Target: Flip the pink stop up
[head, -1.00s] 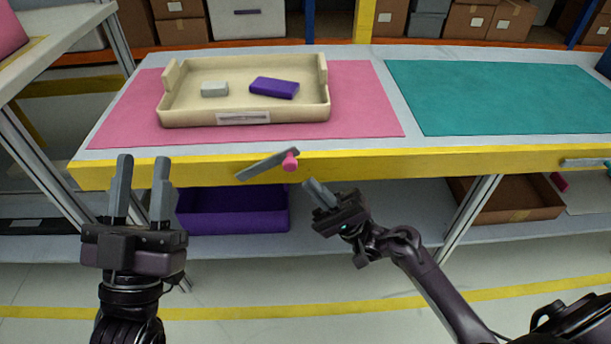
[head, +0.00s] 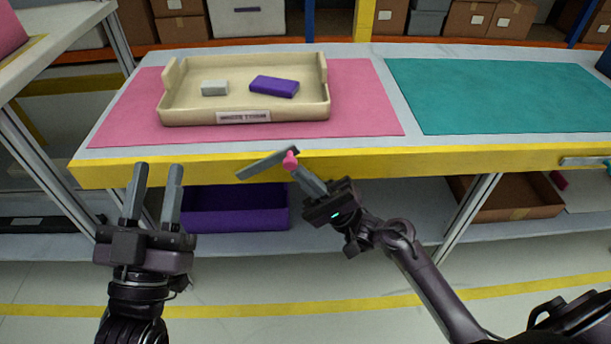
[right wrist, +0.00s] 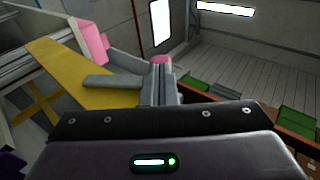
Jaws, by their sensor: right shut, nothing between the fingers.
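The pink stop is a grey bar (head: 262,166) with a pink knob (head: 290,158) on the table's yellow front edge. The bar is tilted, its left end lower and its right end higher. In the right wrist view the bar (right wrist: 110,80) lies left of my fingers and the pink knob (right wrist: 161,59) shows just beyond their tips. My right gripper (head: 298,171) is shut and empty, its fingertips right at the knob from below. I cannot tell whether they touch it. My left gripper (head: 157,165) is open and empty, in front of the table at the left.
A beige tray (head: 322,100) with a grey block (head: 214,88) and a purple block (head: 274,87) stands on the pink mat (head: 367,110). A teal mat (head: 500,95) lies to the right. A purple bin (head: 235,208) is on the shelf below. Another grey bar (head: 585,162) is at far right.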

